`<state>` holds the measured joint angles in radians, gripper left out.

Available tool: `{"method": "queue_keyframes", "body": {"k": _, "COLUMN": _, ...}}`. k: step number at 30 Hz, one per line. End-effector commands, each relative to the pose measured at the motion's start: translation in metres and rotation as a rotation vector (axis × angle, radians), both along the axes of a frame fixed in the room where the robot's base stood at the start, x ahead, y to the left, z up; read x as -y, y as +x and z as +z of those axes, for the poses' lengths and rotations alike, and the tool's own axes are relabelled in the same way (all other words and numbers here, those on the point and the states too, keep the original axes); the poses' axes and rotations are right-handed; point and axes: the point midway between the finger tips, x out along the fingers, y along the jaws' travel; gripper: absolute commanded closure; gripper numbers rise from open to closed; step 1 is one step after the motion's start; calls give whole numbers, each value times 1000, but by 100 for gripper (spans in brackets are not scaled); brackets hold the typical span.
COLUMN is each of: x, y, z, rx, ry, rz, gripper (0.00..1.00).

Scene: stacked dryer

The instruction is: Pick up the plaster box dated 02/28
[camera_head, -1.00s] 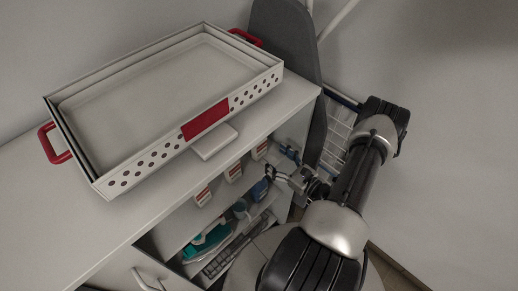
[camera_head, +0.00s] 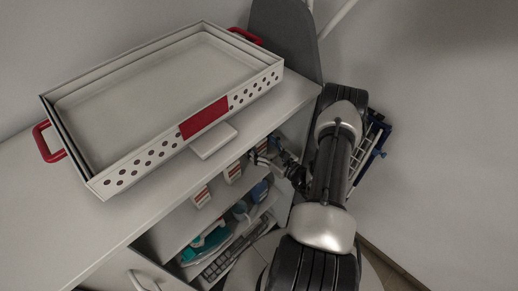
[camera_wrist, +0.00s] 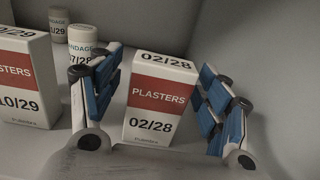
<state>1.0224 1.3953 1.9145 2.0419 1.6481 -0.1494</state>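The plaster box dated 02/28 (camera_wrist: 158,98) stands upright in the middle of the wrist view, white with a red band reading PLASTERS. My gripper (camera_wrist: 165,100) is open, with one blue-padded finger on each side of the box. A gap shows between the box and the right finger; the left finger is close to the box's left edge, and I cannot tell whether it touches. In the head view my gripper (camera_head: 268,160) reaches into the upper shelf at its right end, partly covering the box there.
A plaster box dated 10/29 (camera_wrist: 27,78) stands to the left. Two bandage containers (camera_wrist: 82,44) (camera_wrist: 58,24) stand behind. In the head view, more boxes (camera_head: 233,172) (camera_head: 201,197) stand along the shelf, under a counter with a white tray (camera_head: 95,180). An ironing board (camera_head: 285,30) stands behind.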

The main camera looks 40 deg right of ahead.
Motion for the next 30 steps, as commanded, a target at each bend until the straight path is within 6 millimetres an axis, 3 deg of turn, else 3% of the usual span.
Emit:
{"method": "queue_keyframes", "body": {"k": 21, "x": 0, "y": -1, "z": 0, "rx": -1, "ry": 0, "rz": 0, "gripper": 78}}
{"method": "queue_keyframes", "body": {"k": 30, "x": 0, "y": 0, "z": 7, "rx": 0, "ry": -1, "rz": 0, "gripper": 78}}
